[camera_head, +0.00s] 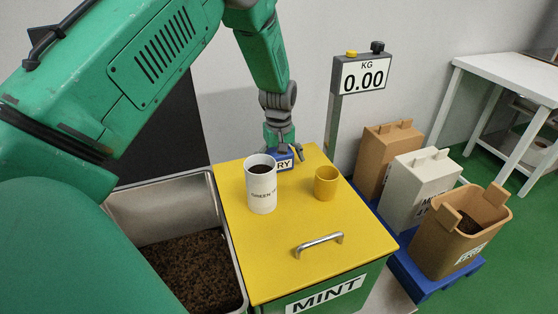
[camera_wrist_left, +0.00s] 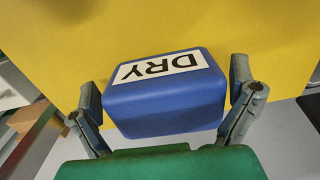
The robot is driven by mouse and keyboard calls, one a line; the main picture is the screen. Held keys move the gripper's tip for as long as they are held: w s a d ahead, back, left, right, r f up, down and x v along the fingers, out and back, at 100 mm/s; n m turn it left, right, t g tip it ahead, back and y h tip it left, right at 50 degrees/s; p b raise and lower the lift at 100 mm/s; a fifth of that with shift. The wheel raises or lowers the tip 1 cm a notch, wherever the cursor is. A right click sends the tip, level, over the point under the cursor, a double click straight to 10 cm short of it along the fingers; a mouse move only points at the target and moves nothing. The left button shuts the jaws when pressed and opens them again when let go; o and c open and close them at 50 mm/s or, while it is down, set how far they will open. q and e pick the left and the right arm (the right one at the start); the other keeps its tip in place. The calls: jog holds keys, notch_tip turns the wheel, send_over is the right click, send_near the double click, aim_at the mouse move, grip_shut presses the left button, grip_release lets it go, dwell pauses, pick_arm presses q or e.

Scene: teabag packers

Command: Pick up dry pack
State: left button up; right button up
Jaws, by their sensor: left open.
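The dry pack is a blue block with a white label reading DRY. In the head view the dry pack (camera_head: 283,163) sits on the yellow lid behind the white cup, partly hidden by the cup and my gripper. In the left wrist view the dry pack (camera_wrist_left: 166,104) lies between the two fingers of my left gripper (camera_wrist_left: 170,100). The left gripper (camera_head: 281,146) is open, with a finger on either side of the pack. The right finger looks close to the pack's side; I cannot tell whether either finger touches it. My right gripper is not in view.
A white GREEN cup (camera_head: 262,190) and a small yellow cup (camera_head: 326,184) stand on the yellow lid (camera_head: 280,260) of the MINT bin. A metal bin of dark leaves (camera_head: 232,262) is at left. A scale display (camera_head: 362,75) reads 0.00. Sacks stand on a blue pallet (camera_head: 412,278).

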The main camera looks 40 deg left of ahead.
pick_arm(q)
jog(key=shift+a+f, duration=0.15)
jog(key=shift+a, duration=0.3)
jog(key=c, duration=1.1)
jog(key=shift+c, duration=0.2)
jog(key=shift+d, duration=0.3)
